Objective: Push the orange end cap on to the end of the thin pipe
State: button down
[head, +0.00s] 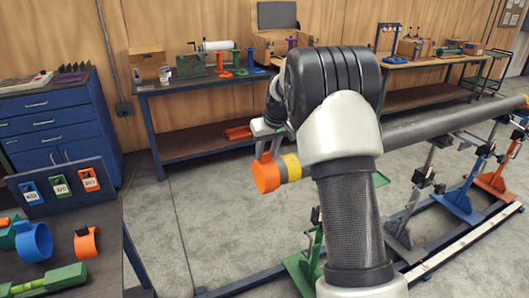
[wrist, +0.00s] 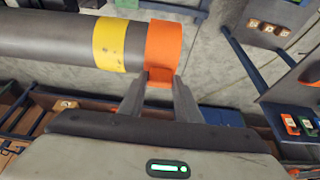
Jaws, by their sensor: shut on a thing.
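The orange end cap (head: 266,174) is at the left end of the thin grey pipe (head: 420,127), in line with it. In the wrist view the cap (wrist: 164,42) meets the grey pipe (wrist: 50,40) with no visible gap. A yellow band (wrist: 110,43) circles the pipe, with a short grey stretch between band and cap. My gripper (wrist: 160,82) is shut on a small tab at the cap's edge. In the head view my gripper (head: 269,150) reaches the cap from above. How deep the pipe sits inside the cap is hidden.
Colored clamp stands, such as the blue one (head: 456,196), stand under the pipe on a floor rail. At left a bench holds a blue ring (head: 33,241) and another orange cap (head: 87,243). A workbench (head: 205,82) stands behind. Floor left of the cap is clear.

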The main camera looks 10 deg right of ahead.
jog(key=shift+w+d, duration=0.1)
jog(key=shift+d, duration=0.35)
dwell(0.3)
jog(key=c, duration=1.2)
grip_release()
jog(key=shift+r, duration=0.1)
notch_tip(320, 180, up, 6)
jog(key=p, duration=0.4)
